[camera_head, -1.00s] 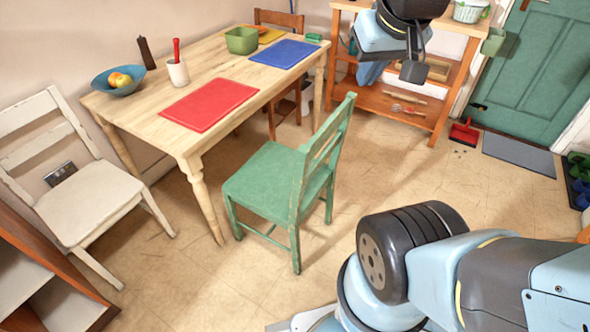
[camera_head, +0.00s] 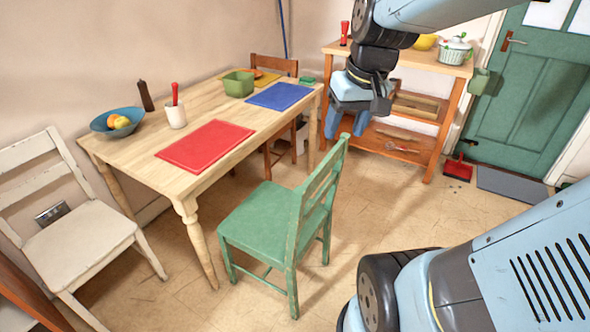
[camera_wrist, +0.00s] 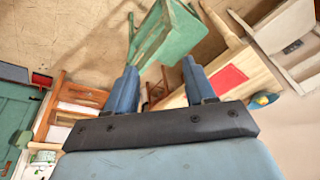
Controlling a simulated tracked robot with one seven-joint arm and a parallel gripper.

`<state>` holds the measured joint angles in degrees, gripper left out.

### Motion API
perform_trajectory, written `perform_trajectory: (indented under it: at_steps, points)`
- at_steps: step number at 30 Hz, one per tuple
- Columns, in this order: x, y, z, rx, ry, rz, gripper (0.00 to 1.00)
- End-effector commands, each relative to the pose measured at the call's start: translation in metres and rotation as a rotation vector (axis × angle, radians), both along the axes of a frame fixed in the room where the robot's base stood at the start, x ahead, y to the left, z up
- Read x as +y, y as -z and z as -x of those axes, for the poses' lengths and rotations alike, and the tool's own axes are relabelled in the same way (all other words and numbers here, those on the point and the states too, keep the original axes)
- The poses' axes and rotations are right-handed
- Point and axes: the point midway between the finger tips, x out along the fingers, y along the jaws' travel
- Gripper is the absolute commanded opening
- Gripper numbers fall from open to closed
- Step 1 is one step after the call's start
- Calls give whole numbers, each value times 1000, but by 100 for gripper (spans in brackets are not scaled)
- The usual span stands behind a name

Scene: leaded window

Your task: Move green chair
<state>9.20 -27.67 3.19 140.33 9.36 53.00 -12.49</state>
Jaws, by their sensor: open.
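The green chair (camera_head: 265,219) stands upright on the floor in front of the wooden table (camera_head: 150,145), with its backrest on the right. In the wrist view the green chair (camera_wrist: 168,32) shows tilted at the top, beyond the fingertips. My gripper (camera_head: 348,122) is in the air above and to the right of the chair's backrest, its two blue fingers pointing down. In the wrist view my gripper (camera_wrist: 158,75) has its fingers apart with nothing between them. It does not touch the chair.
The table holds a red mat (camera_head: 205,146), a blue mat (camera_head: 280,96), a green bowl (camera_head: 238,85) and a fruit bowl (camera_head: 117,121). A white chair (camera_head: 80,240) stands at left. A wooden shelf unit (camera_head: 440,125) stands behind my gripper. Floor right of the green chair is clear.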

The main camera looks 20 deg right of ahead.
Motion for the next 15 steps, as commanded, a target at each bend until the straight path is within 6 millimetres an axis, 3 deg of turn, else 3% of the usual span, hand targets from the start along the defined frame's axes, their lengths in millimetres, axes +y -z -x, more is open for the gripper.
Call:
perform_trajectory:
  at_steps: [9, 15]
  points:
    - [-13, 48, -41, 160, -20, -120, 85]
    - [-24, 81, -64, 235, -30, -221, 85]
